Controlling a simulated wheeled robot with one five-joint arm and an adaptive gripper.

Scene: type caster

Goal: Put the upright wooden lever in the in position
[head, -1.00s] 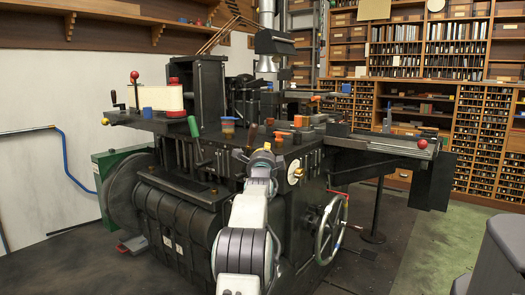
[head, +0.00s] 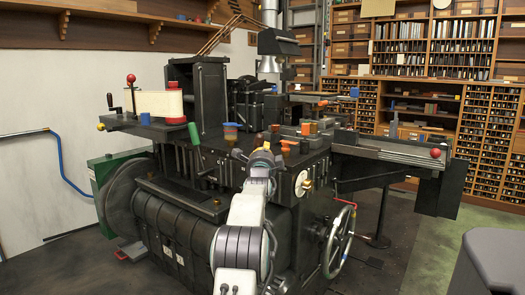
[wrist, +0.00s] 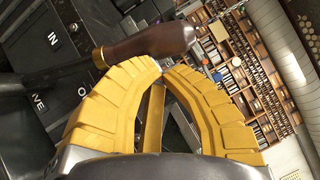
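The wooden lever has a dark brown handle with a brass collar. In the wrist view its handle (wrist: 150,46) lies across the picture just beyond my fingertips. In the head view a brown upright handle (head: 258,141), probably the same lever, stands on the machine top right by my gripper (head: 262,157). In the wrist view my gripper's yellow fingers (wrist: 164,68) meet or nearly meet at the tips, with a hollow behind. The handle appears in front of the tips, not between them; whether they touch it is unclear. A white "IN" label (wrist: 53,39) shows on the black machine.
The black casting machine (head: 180,225) fills the middle. A handwheel (head: 339,240) is at lower right. A grey object (head: 490,262) stands at far right; floor between is clear.

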